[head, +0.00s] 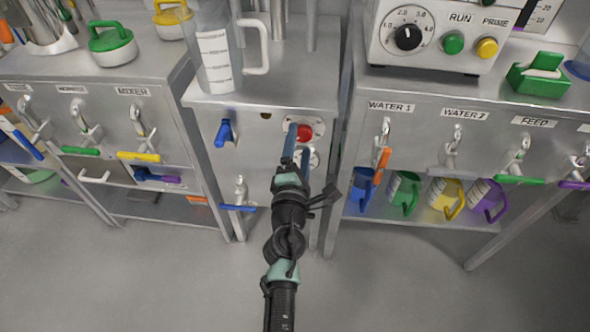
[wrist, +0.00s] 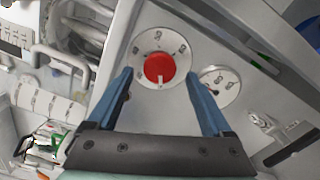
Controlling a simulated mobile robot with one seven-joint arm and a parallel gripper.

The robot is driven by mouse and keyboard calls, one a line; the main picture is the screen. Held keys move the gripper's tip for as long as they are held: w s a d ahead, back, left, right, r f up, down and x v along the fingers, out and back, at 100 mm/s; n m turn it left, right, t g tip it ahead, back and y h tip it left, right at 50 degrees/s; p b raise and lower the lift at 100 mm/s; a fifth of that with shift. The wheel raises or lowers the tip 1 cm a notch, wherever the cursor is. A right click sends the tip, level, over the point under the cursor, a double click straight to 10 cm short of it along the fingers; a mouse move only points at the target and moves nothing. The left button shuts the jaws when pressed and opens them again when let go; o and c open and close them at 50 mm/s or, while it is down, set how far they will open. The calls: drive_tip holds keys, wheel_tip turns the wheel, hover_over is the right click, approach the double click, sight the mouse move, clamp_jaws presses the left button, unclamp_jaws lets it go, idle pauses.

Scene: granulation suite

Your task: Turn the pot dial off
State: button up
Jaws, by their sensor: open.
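The dial is a red knob (head: 304,133) on a round pale plate on the front of the middle steel bench. In the wrist view the red knob (wrist: 159,66) has a white mark at its lower edge, and its plate carries markings that I cannot read clearly. My gripper (head: 297,140) is open and empty in front of the panel. In the wrist view its two blue fingers (wrist: 158,76) point at the panel, one on each side of the knob. I cannot tell whether they touch it.
A second round dial (wrist: 220,86) sits close beside the right finger. A blue-handled valve (head: 224,133) is left of the knob. A clear jug (head: 215,65) stands on the bench above. Side benches carry taps and a control box (head: 440,35). The floor in front is clear.

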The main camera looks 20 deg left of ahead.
drive_tip(key=p+v, duration=0.1)
drive_tip(key=v, duration=1)
drive_tip(key=shift+s, duration=0.2)
drive_tip(key=shift+d, duration=0.1)
drive_tip(key=w+d+r+m+t+h, duration=0.15)
drive_tip(key=d+r+m, duration=0.35)
drive_tip(key=r, duration=0.7)
drive_tip(key=w+d+r+m+t+h, duration=0.1)
drive_tip(key=d+r+m+t+h, duration=0.25)
drive_tip(key=r+m, duration=0.6)
drive_tip(key=w+d+r+m+t+h, duration=0.1)
drive_tip(key=d+r+m+t+h, duration=0.3)
drive_tip(key=r, duration=1)
drive_tip(key=s+d+r+m+y, duration=0.2)
drive_tip(key=s+r+m, duration=0.3)
drive_tip(key=r, duration=0.4)
drive_tip(key=s+d+r+m+y, duration=0.1)
drive_tip(key=s+r+m+y, duration=0.1)
drive_tip(key=s+r, duration=0.55)
wheel_tip(320, 180, up, 35)
drive_tip(key=t+p, duration=0.1)
drive_tip(key=p, duration=3.2)
drive_tip(key=shift+w+a, duration=0.15)
drive_tip(key=shift+w, duration=0.3)
